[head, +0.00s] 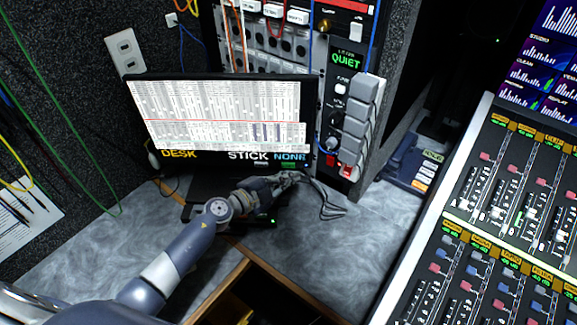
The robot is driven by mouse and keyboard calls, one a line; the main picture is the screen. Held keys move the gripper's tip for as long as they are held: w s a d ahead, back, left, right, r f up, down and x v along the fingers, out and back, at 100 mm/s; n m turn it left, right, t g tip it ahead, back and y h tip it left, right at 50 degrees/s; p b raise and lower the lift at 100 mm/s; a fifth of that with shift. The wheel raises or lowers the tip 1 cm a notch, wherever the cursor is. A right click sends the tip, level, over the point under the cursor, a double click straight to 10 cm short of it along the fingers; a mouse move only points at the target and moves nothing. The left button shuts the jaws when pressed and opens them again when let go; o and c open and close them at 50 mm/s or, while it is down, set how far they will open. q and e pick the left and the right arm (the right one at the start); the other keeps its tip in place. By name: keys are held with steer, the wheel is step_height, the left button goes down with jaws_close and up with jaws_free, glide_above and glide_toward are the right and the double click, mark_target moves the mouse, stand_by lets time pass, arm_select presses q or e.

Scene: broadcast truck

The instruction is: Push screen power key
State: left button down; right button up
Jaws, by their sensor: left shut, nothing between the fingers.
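The screen (220,112) stands on the grey desk, lit white with rows of bars. Coloured labels reading DESK, STICK and NONE run along its lower edge. My left arm reaches in from the lower left. My left gripper (291,178) is shut and empty, just below the screen's lower right edge. I cannot tell whether its fingertips touch the screen frame. The power key cannot be made out; the gripper may cover it. My right gripper is not in view.
A rack panel with a green QUIET sign (346,60) stands right of the screen. A large mixing console (500,220) fills the right side. An open drawer or compartment (250,295) is at the front.

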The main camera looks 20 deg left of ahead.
arm_select(q)
steer(key=s+d+p, duration=0.1)
steer(key=s+p, duration=0.1)
steer(key=s, duration=0.4)
steer(key=shift+d, duration=0.25)
steer(key=shift+w, duration=0.1)
